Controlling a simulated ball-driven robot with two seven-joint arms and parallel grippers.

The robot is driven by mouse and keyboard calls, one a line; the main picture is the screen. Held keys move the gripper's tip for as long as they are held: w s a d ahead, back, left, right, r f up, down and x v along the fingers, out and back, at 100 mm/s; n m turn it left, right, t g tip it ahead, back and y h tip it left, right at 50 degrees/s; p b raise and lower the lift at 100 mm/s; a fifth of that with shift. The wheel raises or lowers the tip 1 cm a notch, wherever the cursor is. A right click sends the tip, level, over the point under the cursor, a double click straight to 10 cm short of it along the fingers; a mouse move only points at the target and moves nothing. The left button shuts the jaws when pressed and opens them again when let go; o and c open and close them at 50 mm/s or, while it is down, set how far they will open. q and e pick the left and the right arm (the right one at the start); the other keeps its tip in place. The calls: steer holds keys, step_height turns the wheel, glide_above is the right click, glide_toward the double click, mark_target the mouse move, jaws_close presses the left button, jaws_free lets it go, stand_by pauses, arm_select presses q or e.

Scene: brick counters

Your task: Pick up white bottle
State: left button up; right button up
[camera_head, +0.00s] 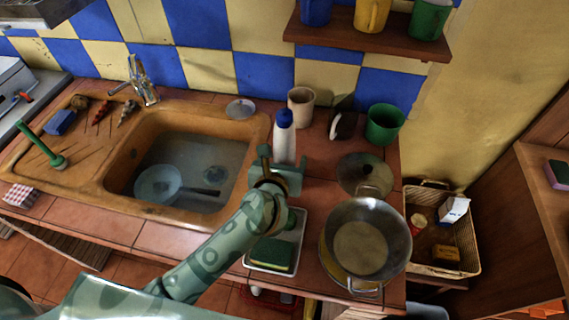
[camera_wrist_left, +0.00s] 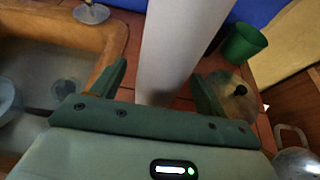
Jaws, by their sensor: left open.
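The white bottle (camera_head: 284,143) with a blue cap stands upright on the tiled counter, just right of the sink. My left gripper (camera_head: 281,166) is open at the near side of the bottle and hides its lower part. In the left wrist view, the white bottle (camera_wrist_left: 181,45) rises large between the two spread fingers of the left gripper (camera_wrist_left: 158,78). I cannot tell whether either finger touches it. My right gripper is not in view.
A beige cup (camera_head: 301,105), a dark-and-white item (camera_head: 343,124) and a green cup (camera_head: 384,124) stand right of the bottle. A pot lid (camera_head: 364,174) and a large metal pot (camera_head: 390,225) sit nearer. A tray (camera_head: 261,268) with a sponge lies below my gripper. The sink (camera_head: 256,130) is left.

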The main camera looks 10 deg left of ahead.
arm_select(q)
steer(key=shift+x, duration=1.1)
steer(key=shift+s, duration=0.1)
steer(key=c, duration=1)
steer(key=shift+c, duration=0.2)
steer(key=shift+r, duration=0.15)
